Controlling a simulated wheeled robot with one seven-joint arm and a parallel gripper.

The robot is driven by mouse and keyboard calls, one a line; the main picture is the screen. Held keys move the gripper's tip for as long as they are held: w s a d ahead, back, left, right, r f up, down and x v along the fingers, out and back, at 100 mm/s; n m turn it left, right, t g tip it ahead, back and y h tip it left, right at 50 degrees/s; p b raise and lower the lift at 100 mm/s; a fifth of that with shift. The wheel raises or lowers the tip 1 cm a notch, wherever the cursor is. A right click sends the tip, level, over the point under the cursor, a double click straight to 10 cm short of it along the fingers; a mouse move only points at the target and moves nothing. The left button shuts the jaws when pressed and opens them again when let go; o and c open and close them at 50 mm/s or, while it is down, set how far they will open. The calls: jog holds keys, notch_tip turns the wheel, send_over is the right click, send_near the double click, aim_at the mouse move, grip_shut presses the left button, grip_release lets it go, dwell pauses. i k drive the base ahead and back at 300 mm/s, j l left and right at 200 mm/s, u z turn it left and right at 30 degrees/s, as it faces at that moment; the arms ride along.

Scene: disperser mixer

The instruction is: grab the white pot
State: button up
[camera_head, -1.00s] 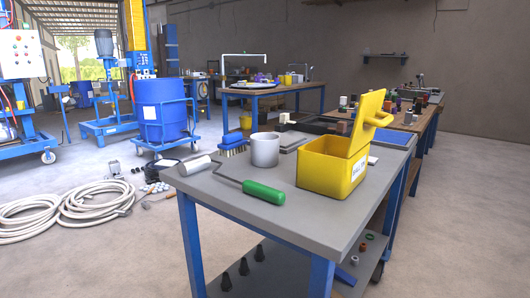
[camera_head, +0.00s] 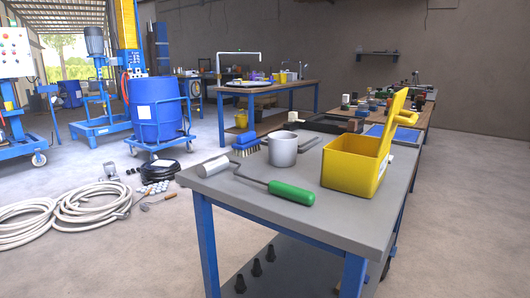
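The white pot (camera_head: 283,149) is a plain, light grey-white cylinder. It stands upright on the grey-topped workbench (camera_head: 245,205), near the middle of the top. Its opening faces up, and the inside is only partly seen. A brush with a blue back (camera_head: 246,145) is just left of it, and a yellow open box (camera_head: 350,176) is to its right. My gripper is not in view.
A paint roller with a green handle (camera_head: 291,193) lies in front of the pot. Coiled hoses (camera_head: 85,212) lie on the floor at left. A blue drum (camera_head: 157,110) stands behind on a trolley.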

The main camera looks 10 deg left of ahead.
aim_at(283, 146)
jog(key=i+j+z, duration=0.15)
jog(key=j, duration=0.8)
jog(key=i+j+z, duration=0.2)
jog(key=j, duration=0.7)
jog(key=j+z, duration=0.15)
jog(key=j, duration=0.8)
